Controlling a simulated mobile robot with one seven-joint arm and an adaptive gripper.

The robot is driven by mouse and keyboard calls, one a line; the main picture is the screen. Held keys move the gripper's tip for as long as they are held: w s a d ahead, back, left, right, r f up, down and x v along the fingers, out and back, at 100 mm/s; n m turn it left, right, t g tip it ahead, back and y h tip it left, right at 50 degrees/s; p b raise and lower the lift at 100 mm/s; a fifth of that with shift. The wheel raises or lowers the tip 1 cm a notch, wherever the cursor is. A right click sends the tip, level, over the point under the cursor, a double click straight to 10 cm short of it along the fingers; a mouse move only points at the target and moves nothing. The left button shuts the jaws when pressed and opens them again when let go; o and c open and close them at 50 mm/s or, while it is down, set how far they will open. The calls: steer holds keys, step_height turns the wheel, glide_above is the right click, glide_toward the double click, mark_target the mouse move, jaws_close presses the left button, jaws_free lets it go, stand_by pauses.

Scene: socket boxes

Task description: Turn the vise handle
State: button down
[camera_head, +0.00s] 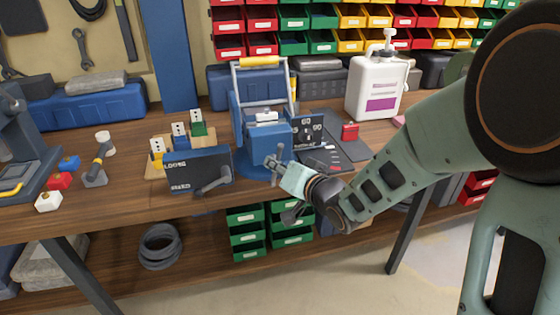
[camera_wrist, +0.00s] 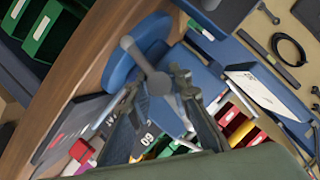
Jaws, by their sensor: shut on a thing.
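The blue vise (camera_head: 268,140) stands near the front edge of the workbench in the head view, on a round blue base. Its grey handle (camera_head: 281,152) sticks out at the front, a bar with knobbed ends. In the wrist view the handle (camera_wrist: 136,55) shows close up, slanting, with a ball knob at its upper end. My gripper (camera_head: 281,166) reaches the vise front from the right and is shut on the handle; its dark fingers (camera_wrist: 165,88) lie on either side of it in the wrist view. Part of the handle is hidden by the fingers.
A dark box (camera_head: 197,170) with a lever stands just left of the vise. A dark panel with dials (camera_head: 308,130) is close on the right. A white jug (camera_head: 377,88) stands behind right. Green drawers (camera_head: 246,232) are below the bench.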

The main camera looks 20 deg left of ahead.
steer(key=m+y+p, duration=0.2)
steer(key=m, duration=0.1)
steer(key=shift+s+f, duration=0.1)
steer(key=m+y, duration=0.1)
steer(key=m, duration=0.3)
steer(key=shift+f+y+p, duration=0.1)
steer(key=shift+y+p, duration=0.2)
steer(key=shift+y, duration=0.1)
steer(key=m+t+y, duration=0.1)
steer(key=m, duration=0.3)
steer(key=shift+f, duration=0.1)
steer(key=shift+m+t+y+b, duration=0.4)
steer(key=shift+m+t+b, duration=0.5)
steer(key=shift+m, duration=1.6)
steer(key=c, duration=1.7)
jaws_free()
steer(key=shift+d, duration=0.1)
